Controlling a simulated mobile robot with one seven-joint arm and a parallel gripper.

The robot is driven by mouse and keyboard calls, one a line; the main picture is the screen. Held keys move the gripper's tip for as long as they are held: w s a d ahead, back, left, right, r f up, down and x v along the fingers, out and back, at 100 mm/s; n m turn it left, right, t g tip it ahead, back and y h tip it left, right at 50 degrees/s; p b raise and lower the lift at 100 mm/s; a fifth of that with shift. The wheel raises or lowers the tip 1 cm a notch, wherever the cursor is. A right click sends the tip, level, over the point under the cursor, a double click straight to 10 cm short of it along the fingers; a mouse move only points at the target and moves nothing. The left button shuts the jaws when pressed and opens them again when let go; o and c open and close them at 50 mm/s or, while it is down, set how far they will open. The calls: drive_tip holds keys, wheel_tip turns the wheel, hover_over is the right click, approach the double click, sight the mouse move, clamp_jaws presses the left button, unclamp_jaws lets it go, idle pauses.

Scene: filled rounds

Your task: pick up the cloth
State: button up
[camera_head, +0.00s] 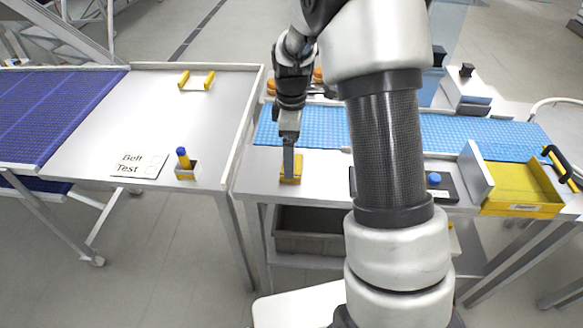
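A small yellow item (297,174), which may be the folded cloth, lies on the grey table near its front edge. My gripper (289,178) points straight down at it, with its fingers overlapping the item in the head view. From this side I see the fingers as one narrow strip, so I cannot tell whether they are open or shut, or whether they touch the item. Part of the item is hidden behind the fingers. No other cloth is clearly visible.
A blue mat (468,134) runs along the table behind the item. A yellow bin (515,184) stands at the right. A blue-topped yellow tool (184,158) and a "Belt Test" card (138,165) are on the left table. My arm hides the table's middle.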

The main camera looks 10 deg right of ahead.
drive_tip(key=f, duration=0.4)
drive_tip(key=shift+w+f, duration=0.2)
drive_tip(key=shift+f, duration=0.2)
drive_tip(key=c, duration=1.1)
wheel_tip(320, 180, up, 10)
drive_tip(key=shift+c, duration=0.2)
drive_tip(key=o, duration=0.4)
drive_tip(key=shift+c, duration=1.4)
